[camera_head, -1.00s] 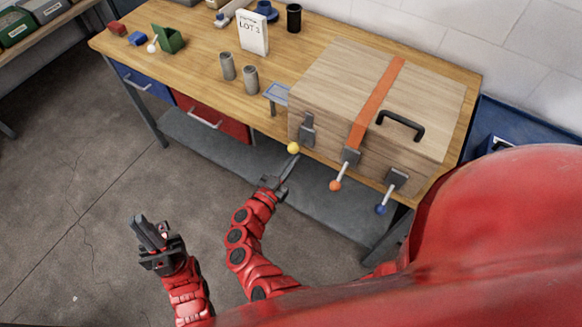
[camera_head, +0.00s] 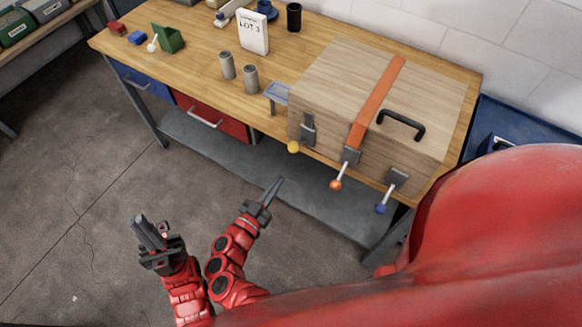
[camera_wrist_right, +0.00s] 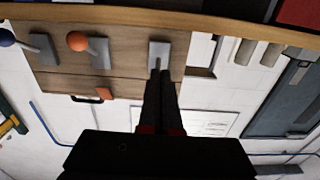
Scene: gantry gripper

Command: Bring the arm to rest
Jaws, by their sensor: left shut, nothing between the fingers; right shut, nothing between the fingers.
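My right gripper (camera_head: 272,192) is shut and empty. It is in front of the workbench, lower in the picture than the wooden case and apart from it. Its shut fingers (camera_wrist_right: 161,88) also show in the right wrist view. My left gripper (camera_head: 140,220) is shut and empty, over the bare floor at the lower left. The wooden case (camera_head: 330,85) has an orange strap and a black handle. On its front are levers with a yellow knob (camera_head: 293,147), an orange knob (camera_head: 335,185) and a blue knob (camera_head: 381,209).
The workbench (camera_head: 200,55) bears two grey cylinders (camera_head: 239,73), a LOT 3 sign (camera_head: 253,32), a black cup (camera_head: 294,18) and a green bin (camera_head: 169,39). A grey lower shelf (camera_head: 225,160) lies beneath it. The floor (camera_head: 70,180) to the left is clear.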

